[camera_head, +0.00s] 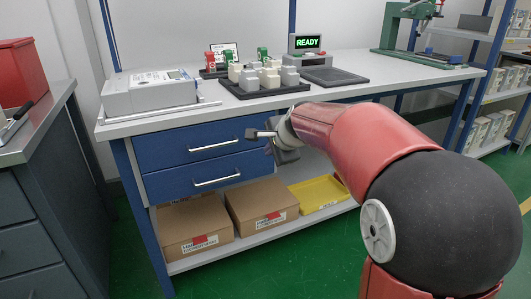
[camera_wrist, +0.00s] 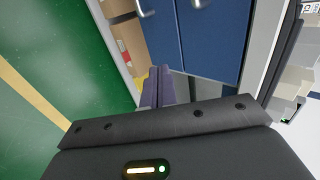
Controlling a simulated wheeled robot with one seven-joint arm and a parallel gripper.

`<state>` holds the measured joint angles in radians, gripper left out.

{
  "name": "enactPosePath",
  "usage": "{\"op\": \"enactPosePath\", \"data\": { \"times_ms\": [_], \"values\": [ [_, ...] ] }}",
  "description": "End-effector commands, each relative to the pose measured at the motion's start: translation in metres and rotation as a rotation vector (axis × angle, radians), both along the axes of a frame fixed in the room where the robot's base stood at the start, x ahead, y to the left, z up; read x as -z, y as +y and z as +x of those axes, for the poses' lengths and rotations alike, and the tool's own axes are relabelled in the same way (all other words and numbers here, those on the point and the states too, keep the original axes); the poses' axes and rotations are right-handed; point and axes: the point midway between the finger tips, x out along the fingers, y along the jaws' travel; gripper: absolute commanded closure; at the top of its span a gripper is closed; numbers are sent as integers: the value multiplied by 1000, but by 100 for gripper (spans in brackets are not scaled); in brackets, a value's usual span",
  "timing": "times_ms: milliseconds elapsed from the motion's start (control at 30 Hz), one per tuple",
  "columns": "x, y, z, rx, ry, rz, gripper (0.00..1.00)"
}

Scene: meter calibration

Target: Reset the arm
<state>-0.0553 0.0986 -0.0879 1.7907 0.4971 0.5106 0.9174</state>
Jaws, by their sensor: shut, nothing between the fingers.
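My gripper (camera_head: 253,134) is at the end of my red arm in the head view, in front of the blue drawers of the workbench. Its fingers are shut with nothing between them, and they point left. In the wrist view the shut fingers (camera_wrist: 157,86) show as two dark bars close together, with the blue drawer fronts (camera_wrist: 212,40) beyond them. The gripper is below the level of the bench top (camera_head: 215,110). I cannot tell how close the fingers are to the drawer fronts.
On the bench are a white meter box (camera_head: 150,95), a black tray of grey and white blocks (camera_head: 262,91), a screen reading READY (camera_head: 307,44) and a green press (camera_head: 420,35). Cardboard boxes (camera_head: 262,204) and a yellow tray (camera_head: 318,194) sit on the lower shelf. Green floor (camera_head: 290,262) is clear in front.

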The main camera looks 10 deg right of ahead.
Motion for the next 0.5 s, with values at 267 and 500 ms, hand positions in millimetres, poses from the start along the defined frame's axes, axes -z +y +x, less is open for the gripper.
{"op": "enactPosePath", "data": {
  "times_ms": [267, 500],
  "values": [
    [-17, -2, -60, -143, 0, -141, 100],
    [-9, -9, -204, -543, 28, -539, 100]
  ]
}}
